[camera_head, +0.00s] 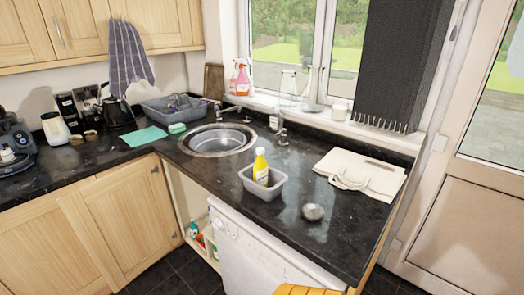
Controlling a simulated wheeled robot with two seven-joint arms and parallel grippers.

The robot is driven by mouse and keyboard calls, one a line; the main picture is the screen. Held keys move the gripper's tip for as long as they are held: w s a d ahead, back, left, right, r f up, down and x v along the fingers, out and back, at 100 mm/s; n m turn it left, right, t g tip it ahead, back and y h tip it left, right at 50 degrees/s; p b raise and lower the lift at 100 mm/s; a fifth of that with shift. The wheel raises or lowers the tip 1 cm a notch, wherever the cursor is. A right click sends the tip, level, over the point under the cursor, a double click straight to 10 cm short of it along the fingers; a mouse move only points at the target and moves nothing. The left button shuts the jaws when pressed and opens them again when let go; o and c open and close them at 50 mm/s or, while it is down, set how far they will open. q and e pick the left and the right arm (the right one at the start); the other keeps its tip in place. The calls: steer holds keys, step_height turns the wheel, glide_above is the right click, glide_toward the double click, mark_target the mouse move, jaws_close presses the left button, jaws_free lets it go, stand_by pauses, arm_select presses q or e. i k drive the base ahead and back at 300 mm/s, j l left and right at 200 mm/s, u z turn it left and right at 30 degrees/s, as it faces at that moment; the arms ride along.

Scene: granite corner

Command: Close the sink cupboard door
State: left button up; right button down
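The sink cupboard (181,198) below the round metal sink (217,140) stands open. Neither of my grippers is in view.
A white dishwasher (265,255) stands right of the opening. The black worktop (250,215) holds a grey tub (262,184) with a yellow bottle, and a folded cloth (362,175). A yellow-orange object (300,290) shows at the bottom edge. Dark floor tiles (165,275) before the cupboard look clear.

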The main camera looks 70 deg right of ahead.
mark_target(124, 219)
steer(key=i+z, duration=0.8)
steer(key=i, duration=0.2)
steer(key=i+j+z, duration=0.55)
steer(key=z, duration=0.25)
steer(key=i+j+z, duration=0.1)
steer(key=j+z, duration=0.15)
steer(key=z, duration=0.15)
steer(key=i+j+z, duration=0.1)
steer(key=j+z, duration=0.15)
steer(key=z, duration=0.15)
steer(key=j+z, duration=0.25)
steer(key=z, duration=0.15)
steer(key=j+z, duration=0.4)
steer(key=i+u, duration=0.1)
steer(key=u, duration=0.7)
